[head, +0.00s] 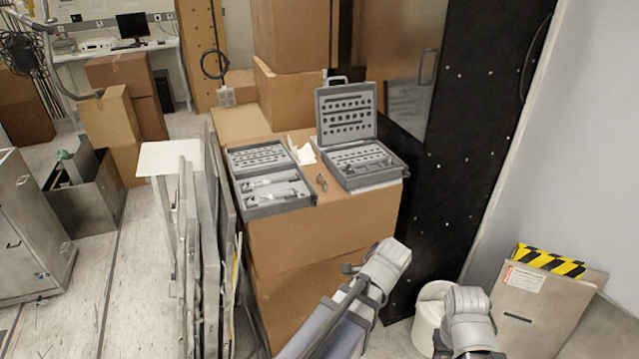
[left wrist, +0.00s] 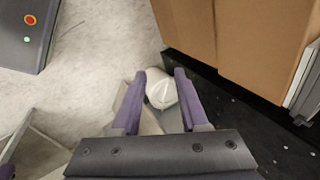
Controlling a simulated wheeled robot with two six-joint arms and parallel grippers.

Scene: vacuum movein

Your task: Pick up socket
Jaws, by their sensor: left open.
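A small metal piece (head: 321,183), possibly the socket, lies on the cardboard box top between two grey tool cases. The left case (head: 275,208) is a tray of metal tools. The right case (head: 374,180) has its lid (head: 346,112) raised and holds rows of small metal parts, too small to tell apart. My left gripper (left wrist: 160,74) is open and empty in the left wrist view, over the floor and away from the cases. Its fingers cannot be made out in the head view. My right arm shows low at the right in the head view; its gripper is not visible.
The stacked cardboard boxes (head: 320,235) stand ahead. A white bin (head: 427,312) is beside my arms and shows between my fingers in the left wrist view (left wrist: 160,92). Upright panels (head: 190,230) lean left of the boxes. A dark panel (head: 465,130) rises right.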

